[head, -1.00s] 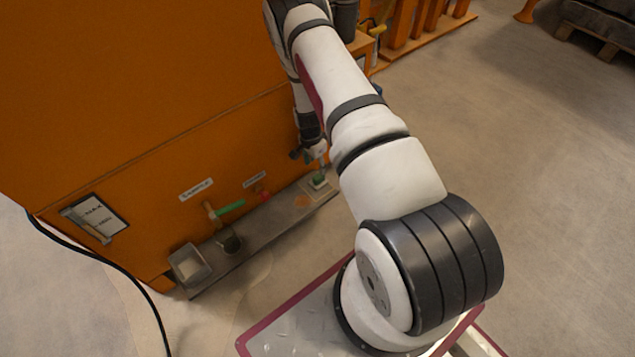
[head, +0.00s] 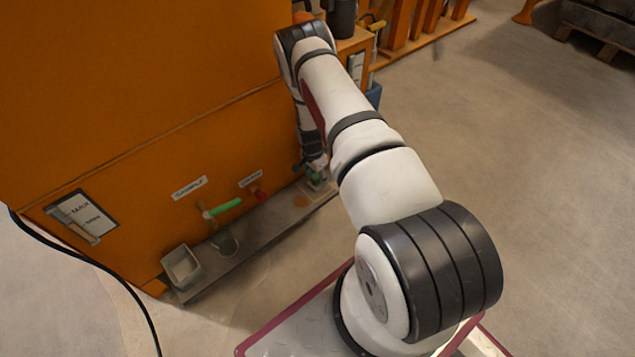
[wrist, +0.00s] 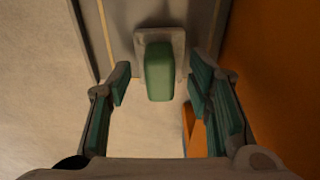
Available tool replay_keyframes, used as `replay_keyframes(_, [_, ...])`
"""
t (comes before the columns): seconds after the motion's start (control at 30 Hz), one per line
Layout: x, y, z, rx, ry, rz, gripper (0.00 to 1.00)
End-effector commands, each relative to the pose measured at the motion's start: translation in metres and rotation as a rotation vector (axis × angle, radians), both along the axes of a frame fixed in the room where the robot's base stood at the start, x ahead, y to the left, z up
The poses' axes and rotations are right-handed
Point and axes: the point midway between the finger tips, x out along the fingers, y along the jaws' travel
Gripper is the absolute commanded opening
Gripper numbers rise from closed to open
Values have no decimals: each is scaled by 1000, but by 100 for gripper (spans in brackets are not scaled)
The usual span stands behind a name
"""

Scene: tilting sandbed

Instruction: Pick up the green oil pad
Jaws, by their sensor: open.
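The green oil pad (wrist: 159,72) is a rounded green block in the upper middle of the wrist view. It stands at a pale square plate (wrist: 180,42) on the grey shelf. My gripper (wrist: 160,88) is open, its green-padded fingers to the left and right of the pad. A gap shows on both sides, so the fingers do not appear to touch it. In the head view the pad (head: 316,177) is small and partly covered by my gripper at the shelf's far end.
The narrow grey shelf (head: 262,240) runs along the orange machine wall (head: 130,110). A green-handled tool (head: 224,208), a dark cup (head: 224,242) and a grey tray (head: 182,267) are nearer its left end. Open floor (head: 500,170) lies to the right.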

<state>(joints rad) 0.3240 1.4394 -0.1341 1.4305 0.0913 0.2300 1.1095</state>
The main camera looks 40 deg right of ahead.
Motion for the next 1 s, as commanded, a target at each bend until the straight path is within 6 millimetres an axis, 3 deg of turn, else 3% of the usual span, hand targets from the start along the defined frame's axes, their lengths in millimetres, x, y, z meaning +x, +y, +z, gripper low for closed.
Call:
replay_keyframes(0.07, [0,0,1,0,0,0,44])
replay_keyframes(0.27, [0,0,1,0,0,0,0])
replay_keyframes(0.67, [0,-1,3,-1,-1,0,0])
replay_keyframes(1.0, [4,-6,22,-1,-2,2,0])
